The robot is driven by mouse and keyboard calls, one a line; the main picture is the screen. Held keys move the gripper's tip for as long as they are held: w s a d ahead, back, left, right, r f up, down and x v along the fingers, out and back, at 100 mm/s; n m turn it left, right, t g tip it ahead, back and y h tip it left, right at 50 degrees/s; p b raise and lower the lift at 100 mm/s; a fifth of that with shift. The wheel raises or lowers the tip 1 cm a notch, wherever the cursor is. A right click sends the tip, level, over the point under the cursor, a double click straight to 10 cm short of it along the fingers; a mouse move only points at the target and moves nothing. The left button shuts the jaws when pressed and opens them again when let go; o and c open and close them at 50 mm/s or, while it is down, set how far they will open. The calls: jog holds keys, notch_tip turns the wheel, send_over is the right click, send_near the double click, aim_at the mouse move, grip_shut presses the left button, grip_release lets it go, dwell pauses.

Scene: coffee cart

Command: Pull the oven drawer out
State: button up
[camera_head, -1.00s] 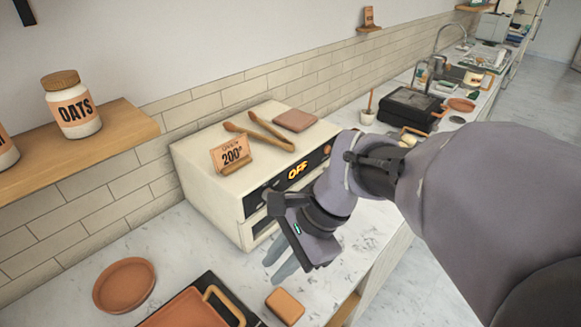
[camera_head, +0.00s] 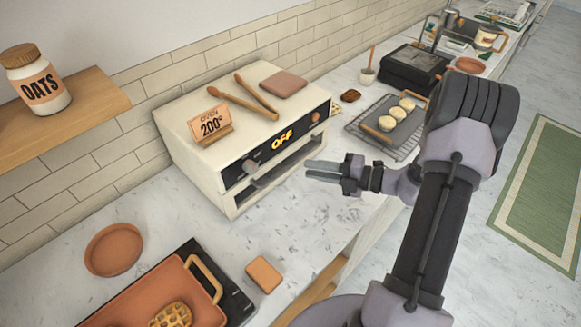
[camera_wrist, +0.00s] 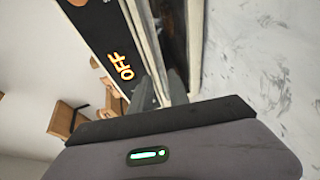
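The oven (camera_head: 190,140) is a cream box on the marble counter, with a black front panel (camera_head: 285,140) reading OFF. Below the panel is a dark slot, and under it the pale drawer front (camera_head: 270,190), which looks close to flush with the body. My gripper (camera_head: 308,170) is by the right part of the oven front, its fingers pointing left, slightly apart with nothing seen between them. In the wrist view the fingers (camera_wrist: 160,88) overlap the pale strip beside the dark slot. Whether they touch it I cannot tell.
A cooling rack (camera_head: 365,130) with round pieces is to the right.

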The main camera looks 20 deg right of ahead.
aim_at(290, 164)
jog(key=b+x, duration=0.1)
jog(key=x, duration=0.6)
jog(key=shift+a+f, duration=0.1)
jog(key=shift+c, duration=0.4)
grip_shut()
dwell(0.8)
